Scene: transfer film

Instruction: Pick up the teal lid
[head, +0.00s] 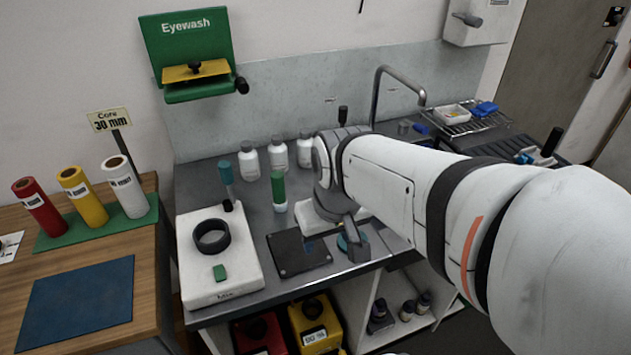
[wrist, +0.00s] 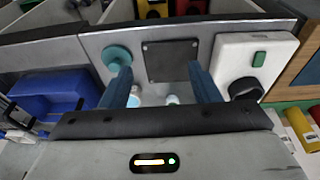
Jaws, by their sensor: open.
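The teal lid (wrist: 117,55) is a round disc with a small raised knob, lying on the grey bench top beside a black square plate (wrist: 172,60). In the head view only part of the lid (head: 343,243) shows; my gripper hides the rest. My gripper (wrist: 162,84) is open and empty, its two blue fingers apart. In the wrist view the left fingertip is just below the lid in the picture, and the lid is not between the fingers. In the head view my gripper (head: 350,236) is over the bench near the lid; its height above it is unclear.
A white mixer (head: 240,270) with a black ring stands left of the plate. White bottles (head: 249,163) and a green-topped tube (head: 278,190) stand behind. A tap (head: 380,95) is at the back right. The bench's front edge is close to the lid.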

